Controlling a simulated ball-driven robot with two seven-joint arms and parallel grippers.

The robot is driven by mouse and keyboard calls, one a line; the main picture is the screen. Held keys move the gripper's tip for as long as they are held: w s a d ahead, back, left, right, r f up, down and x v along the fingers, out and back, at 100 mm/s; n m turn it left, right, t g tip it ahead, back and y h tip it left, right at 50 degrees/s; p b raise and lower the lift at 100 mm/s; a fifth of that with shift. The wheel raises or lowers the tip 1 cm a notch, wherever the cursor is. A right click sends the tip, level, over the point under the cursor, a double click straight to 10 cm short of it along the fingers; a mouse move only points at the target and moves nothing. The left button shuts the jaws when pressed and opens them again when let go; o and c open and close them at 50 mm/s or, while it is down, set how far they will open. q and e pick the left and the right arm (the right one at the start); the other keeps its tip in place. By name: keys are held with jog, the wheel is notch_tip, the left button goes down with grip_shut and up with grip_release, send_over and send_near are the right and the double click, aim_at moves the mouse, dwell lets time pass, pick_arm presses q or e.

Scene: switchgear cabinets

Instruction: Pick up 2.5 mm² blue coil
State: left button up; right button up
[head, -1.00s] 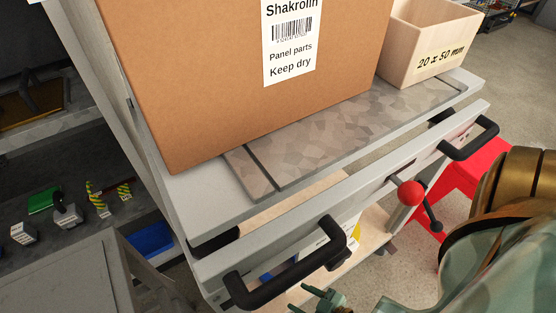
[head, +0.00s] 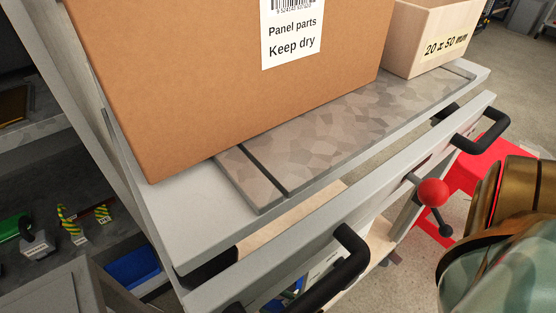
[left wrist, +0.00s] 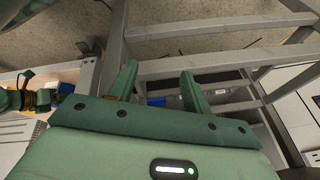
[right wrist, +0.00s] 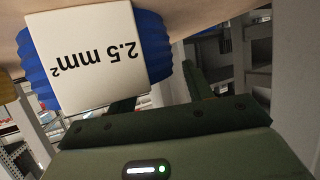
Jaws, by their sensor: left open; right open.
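The blue coil (right wrist: 38,72) fills the upper left of the right wrist view. Its white label (right wrist: 90,55) reads "2.5 mm²" upside down. My right gripper (right wrist: 160,92) is open, with its fingers close to the coil; one finger is partly hidden behind the label. I cannot tell whether they touch. My left gripper (left wrist: 158,85) is open and empty, away from the coil. In the head view, a little blue (head: 290,290) and a pale label show below the cart top, mostly hidden by a black handle. Neither gripper shows there.
A grey cart (head: 190,225) with black handles (head: 330,275) and a red knob (head: 432,192) is in front of me. A large cardboard box (head: 200,90) and a wooden box (head: 425,45) stand on it. Metal frame bars (left wrist: 210,65) lie ahead of my left gripper.

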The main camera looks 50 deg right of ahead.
grip_shut()
jog(key=shift+s, duration=0.1)
